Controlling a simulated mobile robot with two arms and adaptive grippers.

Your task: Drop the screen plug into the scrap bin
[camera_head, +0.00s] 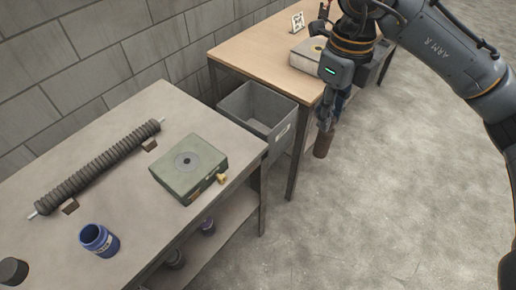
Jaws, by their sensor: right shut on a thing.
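My right gripper (327,118) comes in from the upper right and points down. It is shut on a brown cylinder (323,146), likely the screen plug, which hangs nearly upright below the fingers. It is over the concrete floor, in front of the wooden table. A grey open bin (279,133), likely the scrap bin, stands between the two tables, left of the gripper. The cylinder is to the right of the bin, outside its rim. The inside of the bin looks empty where it shows. My left gripper is not in view.
The near grey table (140,205) holds a ribbed dark tube (100,165) on brackets, a green box (189,166), a blue jar (99,240) and a dark round piece (12,271). The wooden table (255,50) carries a pale box (306,56). Open floor (400,200) lies right.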

